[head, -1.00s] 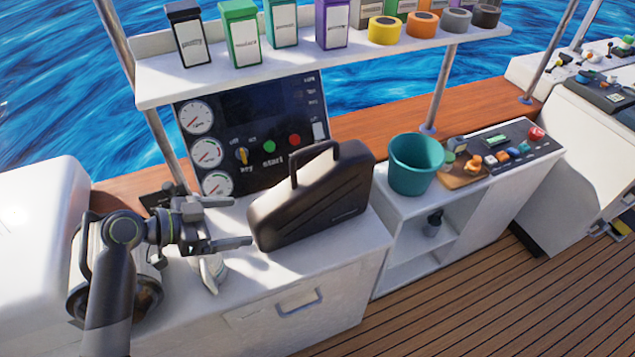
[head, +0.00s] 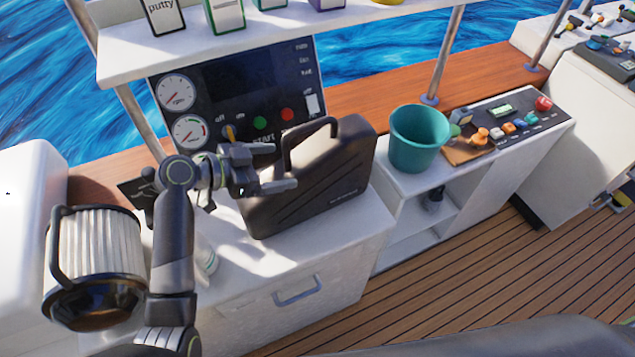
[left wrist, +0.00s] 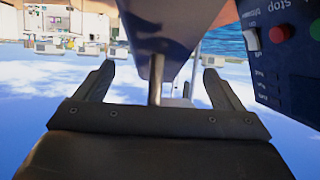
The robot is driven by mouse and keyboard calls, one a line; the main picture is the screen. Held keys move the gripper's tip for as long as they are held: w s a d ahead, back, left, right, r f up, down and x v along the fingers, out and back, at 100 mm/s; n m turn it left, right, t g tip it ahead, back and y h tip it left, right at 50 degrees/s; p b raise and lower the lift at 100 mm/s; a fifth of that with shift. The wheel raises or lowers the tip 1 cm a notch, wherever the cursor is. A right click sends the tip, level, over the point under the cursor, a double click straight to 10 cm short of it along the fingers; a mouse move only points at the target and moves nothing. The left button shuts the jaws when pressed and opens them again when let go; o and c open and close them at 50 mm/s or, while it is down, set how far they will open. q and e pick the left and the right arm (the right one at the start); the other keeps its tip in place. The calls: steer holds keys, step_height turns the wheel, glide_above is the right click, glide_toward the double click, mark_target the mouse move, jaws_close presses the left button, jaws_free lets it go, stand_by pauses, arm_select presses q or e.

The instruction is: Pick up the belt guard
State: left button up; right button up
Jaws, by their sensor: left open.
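A black, case-shaped piece with a top handle (head: 335,190), which looks to be the belt guard, stands upright on the white counter. My left gripper (head: 278,170) is open at its upper left side, with the fingers pointing right toward the handle. The fingers overlap the piece in the head view, and I cannot tell if they touch it. In the left wrist view the two fingers (left wrist: 158,88) are spread with no object held between them. The black piece cannot be made out there. My right gripper is not in view.
A pleated filter with a dark handle (head: 95,260) stands left of my arm. The gauge panel (head: 240,90) is behind the black piece, under a white shelf (head: 120,60) with containers. A teal bucket (head: 418,140) stands to the right. The counter front (head: 300,250) is clear.

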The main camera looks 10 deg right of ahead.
mark_target(291, 166)
arm_select(q)
steer(key=shift+w+d+f, duration=0.1)
steer(key=shift+d+f, duration=0.15)
steer(key=shift+d, duration=0.25)
steer(key=b+x, duration=0.1)
steer(key=x, duration=0.1)
steer(key=b+x, duration=0.1)
steer(key=x, duration=0.1)
steer(key=shift+d+f, duration=0.1)
steer(key=shift+f, duration=0.35)
steer(key=shift+d, duration=0.35)
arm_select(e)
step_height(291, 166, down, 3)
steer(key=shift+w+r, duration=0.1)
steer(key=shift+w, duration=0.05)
arm_select(q)
steer(key=shift+a, duration=0.1)
steer(key=shift+c, duration=1.3)
jaws_close()
steer(key=shift+w+r, duration=0.1)
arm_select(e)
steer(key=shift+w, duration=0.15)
